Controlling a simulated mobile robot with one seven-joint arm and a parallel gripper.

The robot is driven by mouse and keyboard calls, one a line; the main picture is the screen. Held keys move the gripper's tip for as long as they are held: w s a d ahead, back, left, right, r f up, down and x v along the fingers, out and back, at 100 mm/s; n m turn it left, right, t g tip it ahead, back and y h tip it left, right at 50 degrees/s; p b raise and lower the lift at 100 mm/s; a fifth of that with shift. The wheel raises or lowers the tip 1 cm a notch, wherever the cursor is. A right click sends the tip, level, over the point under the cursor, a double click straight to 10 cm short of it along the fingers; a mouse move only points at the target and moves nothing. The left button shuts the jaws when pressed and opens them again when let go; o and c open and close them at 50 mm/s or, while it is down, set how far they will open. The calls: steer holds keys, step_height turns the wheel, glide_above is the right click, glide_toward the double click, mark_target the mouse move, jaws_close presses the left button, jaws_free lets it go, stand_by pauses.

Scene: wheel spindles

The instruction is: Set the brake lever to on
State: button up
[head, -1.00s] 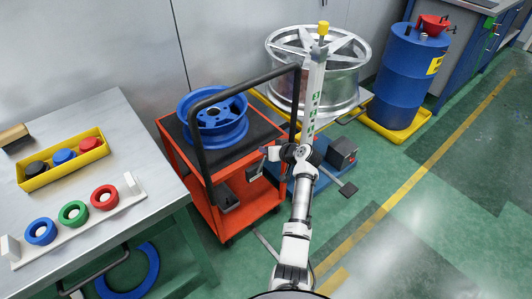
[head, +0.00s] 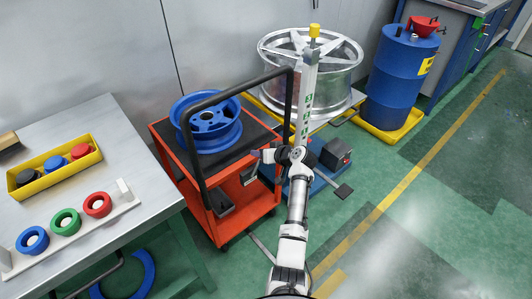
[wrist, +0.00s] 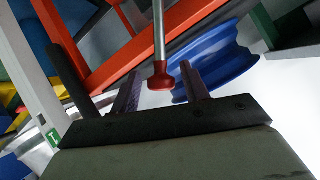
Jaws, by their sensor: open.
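In the wrist view, a thin metal rod with a red knob (wrist: 160,82), which looks like the brake lever, comes down from the top of the picture. My gripper (wrist: 160,66) is open, with one finger on each side of the rod and knob in the picture. I see a gap on both sides. How deep the knob sits between the fingers I cannot tell. In the head view my gripper (head: 261,155) is small, beside the front right of the red cart. I cannot make out the lever or its on and off marks there.
A red cart (head: 240,210) with a black handle carries a blue wheel rim (head: 211,125). Behind my arm stand a pale post with a yellow cap (head: 314,31) and a silver wheel (head: 340,80). A blue drum (head: 395,75) is at right. The green floor at right is clear.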

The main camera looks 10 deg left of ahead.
steer(key=b+v, duration=0.1)
steer(key=v, duration=1.2)
steer(key=shift+d+r, duration=0.2)
steer(key=shift+d, duration=0.1)
steer(key=shift+s, duration=0.1)
